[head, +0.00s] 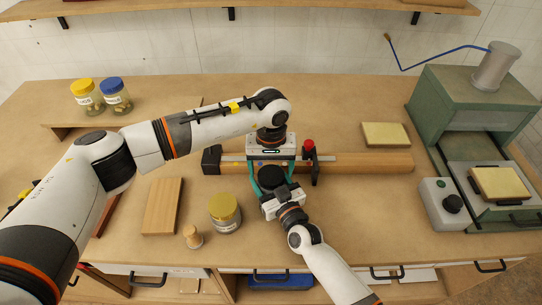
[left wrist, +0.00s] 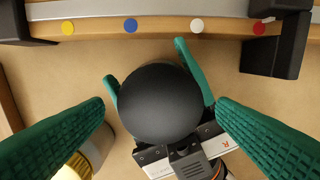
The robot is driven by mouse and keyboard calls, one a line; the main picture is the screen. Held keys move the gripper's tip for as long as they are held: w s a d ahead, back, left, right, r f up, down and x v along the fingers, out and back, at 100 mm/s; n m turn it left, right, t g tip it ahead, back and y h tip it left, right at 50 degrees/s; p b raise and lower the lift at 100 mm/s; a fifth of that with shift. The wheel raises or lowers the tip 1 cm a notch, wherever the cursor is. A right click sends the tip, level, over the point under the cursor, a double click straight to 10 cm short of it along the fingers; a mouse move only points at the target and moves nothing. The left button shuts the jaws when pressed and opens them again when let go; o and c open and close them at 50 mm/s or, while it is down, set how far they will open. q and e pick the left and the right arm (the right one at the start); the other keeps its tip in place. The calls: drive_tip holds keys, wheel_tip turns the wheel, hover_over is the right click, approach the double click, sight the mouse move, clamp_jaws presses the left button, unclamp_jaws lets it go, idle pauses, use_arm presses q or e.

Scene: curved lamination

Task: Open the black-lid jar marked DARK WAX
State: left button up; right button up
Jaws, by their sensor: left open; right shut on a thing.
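The black-lid jar (head: 271,178) stands near the middle of the bench; its round black lid (left wrist: 160,103) fills the centre of the left wrist view. Its label and most of its body are hidden, so I cannot read the marking. My right gripper (left wrist: 152,80) is shut on the jar, its green fingers on either side of the body below the lid. My left gripper (head: 271,176) points down from above, its fingers open on either side of the lid. In the left wrist view, gaps show between these fingers and the lid.
A wooden bar (head: 365,163) with a red-knobbed clamp (head: 310,160) lies just behind the jar. A yellow-lid jar (head: 224,212), a small wooden peg (head: 192,237) and a board (head: 163,206) stand left. A green press (head: 470,110) is at right. Bench at front right is clear.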

use_arm(q)
drive_tip(key=shift+f, duration=0.7)
drive_tip(key=c, duration=1)
drive_tip(key=n, duration=0.7)
drive_tip(key=shift+r, duration=0.1)
drive_tip(key=n, duration=0.6)
drive_tip(key=shift+n, duration=0.3)
drive_tip(key=o, duration=1.1)
drive_tip(key=shift+c, duration=0.2)
